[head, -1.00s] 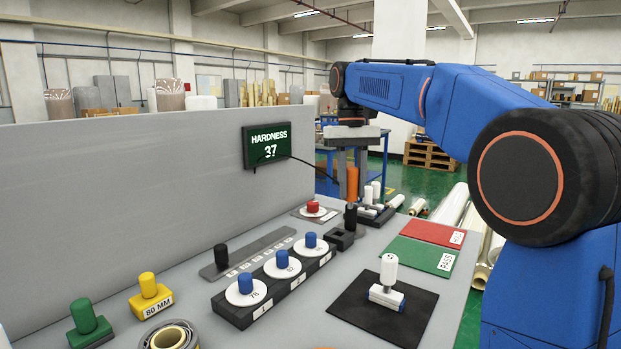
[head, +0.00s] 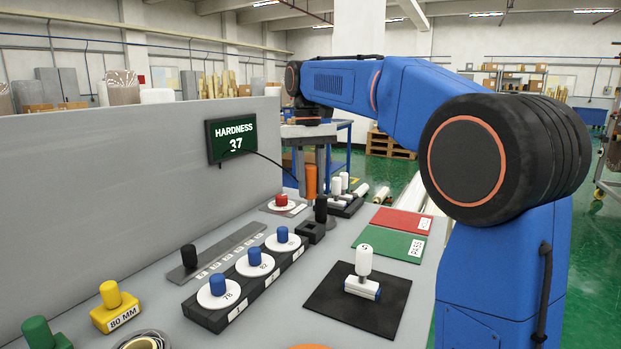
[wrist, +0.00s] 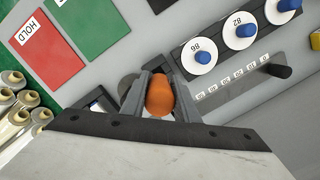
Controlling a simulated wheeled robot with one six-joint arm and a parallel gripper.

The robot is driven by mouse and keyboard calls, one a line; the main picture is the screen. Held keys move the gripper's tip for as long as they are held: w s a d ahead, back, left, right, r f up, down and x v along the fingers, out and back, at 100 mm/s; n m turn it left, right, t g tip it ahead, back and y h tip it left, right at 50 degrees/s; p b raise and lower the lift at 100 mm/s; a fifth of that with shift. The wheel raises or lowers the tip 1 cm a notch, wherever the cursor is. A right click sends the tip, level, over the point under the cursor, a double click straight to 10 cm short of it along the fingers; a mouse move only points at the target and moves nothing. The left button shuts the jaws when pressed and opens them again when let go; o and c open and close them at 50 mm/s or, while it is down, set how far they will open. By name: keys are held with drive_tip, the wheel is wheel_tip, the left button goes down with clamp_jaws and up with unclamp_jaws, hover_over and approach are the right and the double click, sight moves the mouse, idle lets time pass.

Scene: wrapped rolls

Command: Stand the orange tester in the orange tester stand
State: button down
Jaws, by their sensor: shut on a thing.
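The orange tester (head: 311,180) is held upright between the fingers of my gripper (head: 308,160), above the bench near its far end. In the wrist view my gripper (wrist: 160,92) is shut on the tester (wrist: 160,98), whose rounded orange end faces the camera. A small black square block with an opening (head: 311,232), which looks like the orange tester stand, is on the bench below and nearer the head camera. A dark upright cylinder (head: 320,208) is just behind it. The tester's lower end is not clear, and I cannot tell its gap to the cylinder.
A black rack with blue-knobbed discs (head: 250,277) lies nearer. Green (head: 388,244) and red (head: 401,222) mats are right. A grey panel (head: 100,180) borders the left.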

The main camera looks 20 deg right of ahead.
sight(311, 199)
drive_tip(key=shift+f, duration=1.85)
drive_tip(key=shift+f, duration=2.15)
drive_tip(key=c, duration=1.3)
unclamp_jaws()
drive_tip(key=r, duration=0.5)
drive_tip(key=w+r, duration=0.1)
drive_tip(key=r, duration=0.4)
drive_tip(key=w+r, duration=0.1)
drive_tip(key=r, duration=0.5)
drive_tip(key=shift+r, duration=0.65)
